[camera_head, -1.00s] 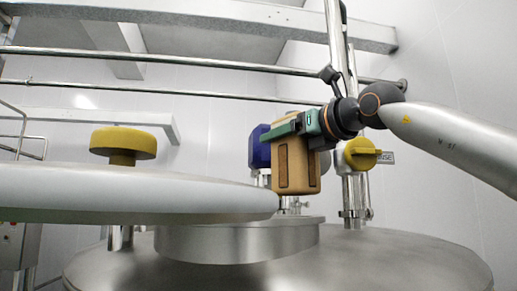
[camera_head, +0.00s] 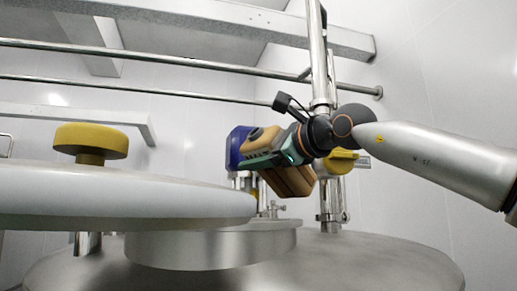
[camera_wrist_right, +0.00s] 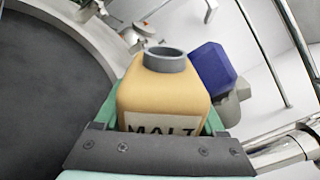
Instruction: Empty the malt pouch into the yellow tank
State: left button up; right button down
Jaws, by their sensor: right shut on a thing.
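The malt pouch (camera_head: 291,181) is a tan container, tilted with its top leaning left in the head view. My right gripper (camera_head: 262,158) is shut on it, with its green fingers along its sides. In the right wrist view the pouch (camera_wrist_right: 163,94) shows its grey, open-looking spout and a partly hidden MALT label. The steel tank (camera_head: 340,262) lies below, with a raised round neck (camera_head: 210,248). The wrist view shows its dark round opening (camera_wrist_right: 50,95) left of the pouch. The pouch is above the tank's neck. My left gripper is out of view.
A large pale lid (camera_head: 110,200) with a yellow knob (camera_head: 90,140) spreads over the tank's left side. A blue motor housing (camera_head: 237,147) is behind the pouch. A vertical steel pipe with a yellow valve handle (camera_head: 342,161) stands right of it.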

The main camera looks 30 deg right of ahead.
aim_at(258, 171)
jog(key=n, duration=0.2)
jog(key=f+n, duration=0.1)
jog(key=n, duration=0.1)
jog(key=shift+f, duration=0.15)
jog(key=f+n, duration=0.1)
jog(key=n, duration=0.3)
jog(key=shift+s+f, duration=0.1)
jog(key=shift+f, duration=0.3)
notch_tip(258, 171, down, 2)
jog(key=n, duration=0.7)
dwell(1.2)
notch_tip(258, 171, up, 2)
jog(key=m, duration=0.7)
notch_tip(258, 171, up, 3)
jog(key=m, duration=0.6)
jog(key=shift+f, duration=0.1)
jog(key=m, duration=0.3)
jog(key=r+m, duration=0.1)
jog(key=m, duration=0.2)
jog(key=shift+r, duration=0.15)
jog(key=m, duration=0.3)
jog(key=r+m, duration=0.1)
jog(key=m, duration=0.2)
jog(key=shift+r, duration=0.15)
